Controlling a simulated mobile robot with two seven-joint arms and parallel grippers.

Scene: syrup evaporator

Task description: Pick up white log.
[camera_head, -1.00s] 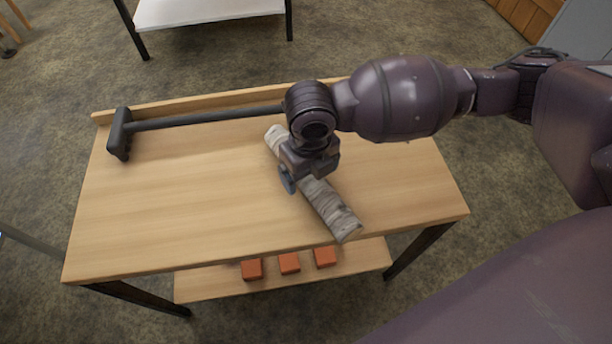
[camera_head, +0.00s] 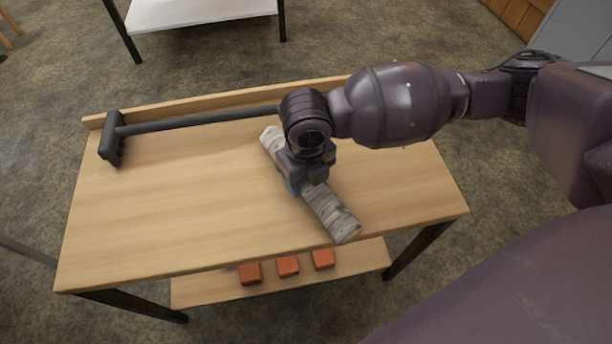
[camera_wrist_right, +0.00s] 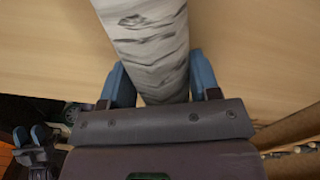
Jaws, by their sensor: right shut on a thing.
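The white log (camera_head: 331,213) has pale, birch-like bark with dark marks. It lies diagonally over the wooden table in the head view, its near end towards the front right edge. My right gripper (camera_head: 306,188) is over the middle of the log. In the right wrist view the log (camera_wrist_right: 150,45) passes between the two blue fingers of my right gripper (camera_wrist_right: 160,85), one on each side, and they are shut on it. The wrist and palm hide the log's middle in the head view. I cannot tell whether the log is clear of the tabletop.
The wooden table (camera_head: 170,200) has a raised back rail. A dark long-handled tool (camera_head: 200,120) lies along its back left. Several orange blocks (camera_head: 288,266) sit on the lower shelf (camera_head: 205,290). A white-topped table (camera_head: 195,12) stands behind.

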